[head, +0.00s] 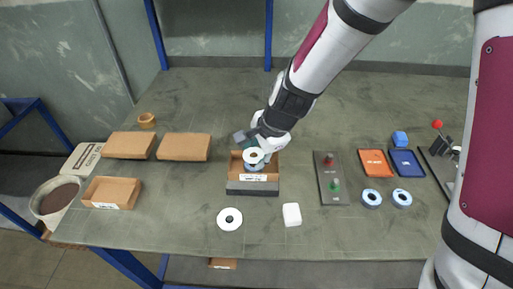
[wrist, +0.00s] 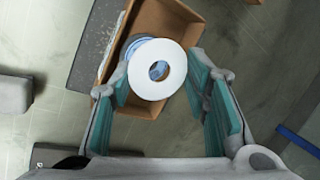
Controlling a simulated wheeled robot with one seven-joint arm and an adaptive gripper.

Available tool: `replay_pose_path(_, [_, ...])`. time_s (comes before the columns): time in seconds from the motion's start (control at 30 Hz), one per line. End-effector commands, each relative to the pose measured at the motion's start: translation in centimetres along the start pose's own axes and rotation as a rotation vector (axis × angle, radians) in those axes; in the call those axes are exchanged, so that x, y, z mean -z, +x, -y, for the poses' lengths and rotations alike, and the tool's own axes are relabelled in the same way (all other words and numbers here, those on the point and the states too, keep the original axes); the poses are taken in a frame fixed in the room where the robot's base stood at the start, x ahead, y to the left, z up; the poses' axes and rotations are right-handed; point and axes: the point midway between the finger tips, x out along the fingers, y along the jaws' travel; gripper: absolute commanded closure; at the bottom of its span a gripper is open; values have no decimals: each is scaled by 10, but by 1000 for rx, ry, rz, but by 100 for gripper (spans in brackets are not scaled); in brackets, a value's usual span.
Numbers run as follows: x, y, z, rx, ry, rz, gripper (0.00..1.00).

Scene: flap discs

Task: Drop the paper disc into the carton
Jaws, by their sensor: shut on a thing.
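A white disc with a round centre hole (head: 254,156) is between my gripper's fingers, over the open brown carton (head: 254,177). It also shows in the wrist view (wrist: 145,84), its white face toward the camera. My gripper (head: 252,146) is shut on this disc; its teal pads show on both sides in the wrist view (wrist: 163,80). A blue-edged disc (wrist: 134,46) shows behind the white one, within the carton's walls. The carton's label faces front in the head view. How far the white disc is above the blue one is hard to tell.
Another white disc with a dark centre (head: 229,219) and a white block (head: 292,214) lie in front. A button panel (head: 331,178) stands right of the carton; brown boxes (head: 184,147) are left.

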Motion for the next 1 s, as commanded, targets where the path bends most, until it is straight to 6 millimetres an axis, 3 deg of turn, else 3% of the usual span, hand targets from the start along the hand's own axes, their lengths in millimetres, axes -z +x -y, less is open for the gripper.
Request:
replay_pose_path(0.7, [1, 9, -4, 0, -1, 0, 65])
replay_pose_path(0.8, [1, 8, -3, 0, -1, 0, 37])
replay_pose_path(1.0, [0, 8, -4, -1, -1, 0, 34])
